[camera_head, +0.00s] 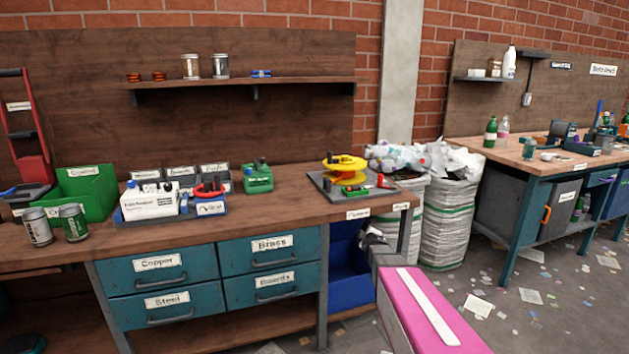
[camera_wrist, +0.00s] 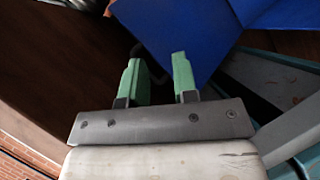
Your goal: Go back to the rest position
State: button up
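My gripper (camera_head: 372,237) is at the right end of the wooden workbench (camera_head: 290,203), in front of the blue bin (camera_head: 350,292) below the bench top. In the wrist view, its two green fingers (camera_wrist: 158,62) stand apart with a gap between them. I see nothing held in the gap, though a dark curved shape shows behind it, too dim to name. A blue surface (camera_wrist: 195,25) lies just beyond the fingertips in that view. My pink arm reaches in from the lower right of the head view.
The bench holds a green bin (camera_head: 88,192), a white box (camera_head: 150,200) and a grey tray (camera_head: 385,198) with a yellow spool. Teal drawers (camera_head: 160,285) are below. White sacks (camera_head: 450,215) stand to the right, before a second bench (camera_head: 545,170). Scraps litter the floor.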

jog(key=s+a+f+m+g, duration=0.1)
jog(key=s+m+g, duration=0.3)
jog(key=s, duration=0.7)
jog(key=s+a+f+m+g, duration=0.2)
jog(key=s+f+m+g, duration=0.1)
jog(key=s, duration=0.8)
jog(key=s+a+f+m+g+y, duration=0.1)
jog(key=s+f+m+g, duration=0.1)
jog(key=s+m+g, duration=0.2)
jog(key=s+g, duration=0.3)
jog(key=s, duration=0.4)
jog(key=shift+a+m, duration=0.3)
jog(key=shift+m, duration=0.1)
